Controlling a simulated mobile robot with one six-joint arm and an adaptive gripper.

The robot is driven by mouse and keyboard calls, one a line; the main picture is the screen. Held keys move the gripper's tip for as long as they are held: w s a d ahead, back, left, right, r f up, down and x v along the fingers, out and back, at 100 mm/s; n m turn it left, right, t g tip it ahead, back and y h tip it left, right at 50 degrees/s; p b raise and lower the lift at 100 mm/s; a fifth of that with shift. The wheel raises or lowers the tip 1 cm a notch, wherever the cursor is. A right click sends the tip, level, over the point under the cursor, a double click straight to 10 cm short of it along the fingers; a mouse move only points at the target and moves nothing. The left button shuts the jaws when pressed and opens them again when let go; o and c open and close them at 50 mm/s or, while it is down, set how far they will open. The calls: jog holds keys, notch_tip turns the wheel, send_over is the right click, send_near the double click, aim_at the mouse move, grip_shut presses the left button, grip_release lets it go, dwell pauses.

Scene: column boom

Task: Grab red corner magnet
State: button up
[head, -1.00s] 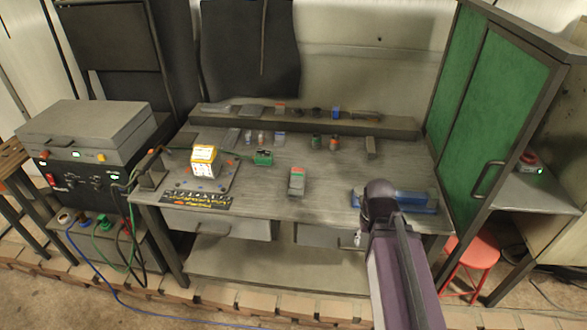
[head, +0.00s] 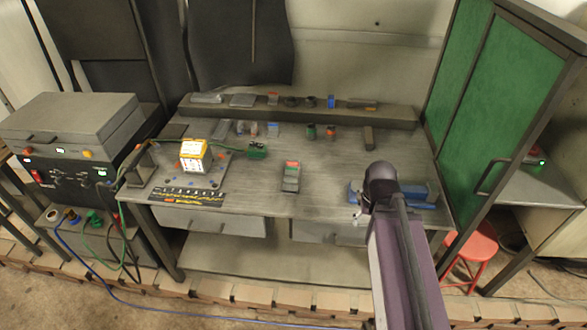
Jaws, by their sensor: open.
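Several small items with red parts are in the head view, and I cannot tell for sure which is the red corner magnet. A grey block with a red top (head: 291,176) lies near the middle of the bench. A small reddish piece (head: 272,99) sits on the back ledge, and a dark piece with a reddish top (head: 331,132) stands in front of the ledge. My gripper (head: 358,213) is at the bench's front right, mostly hidden behind my purple arm. Only a small part of it shows, left of a blue tool, apart from the red-topped block.
The workbench (head: 320,195) has free room around the block. A yellow-and-white cube (head: 194,156) and a green connector (head: 257,150) are at left. The blue tool (head: 412,195) lies by my arm. A green cabinet (head: 510,90) bounds the right. A red stool (head: 472,252) stands below.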

jog(key=shift+m, duration=0.3)
jog(key=w+a+r+p, duration=0.2)
jog(key=w+a, duration=0.2)
jog(key=w, duration=0.1)
jog(key=w+a+r+p, duration=0.2)
jog(key=w+a, duration=0.2)
jog(key=w, duration=0.2)
jog(key=w+a+r+p, duration=0.2)
jog(key=w+a, duration=0.2)
jog(key=w, duration=0.2)
jog(key=shift+w+a, duration=0.15)
jog(key=shift+a, duration=0.1)
notch_tip(320, 180, up, 3)
jog(key=p, duration=0.3)
send_over(292, 163)
jog(key=shift+m, duration=0.3)
jog(key=shift+f, duration=0.1)
notch_tip(292, 163, down, 8)
jog(key=b, duration=0.8)
jog(key=shift+f+b, duration=0.2)
jog(key=shift+b, duration=0.15)
jog(key=shift+f, duration=0.1)
jog(key=shift+f+b, duration=2.55)
jog(key=shift+b, duration=0.05)
jog(key=shift+d, duration=0.1)
jog(key=c, duration=1.3)
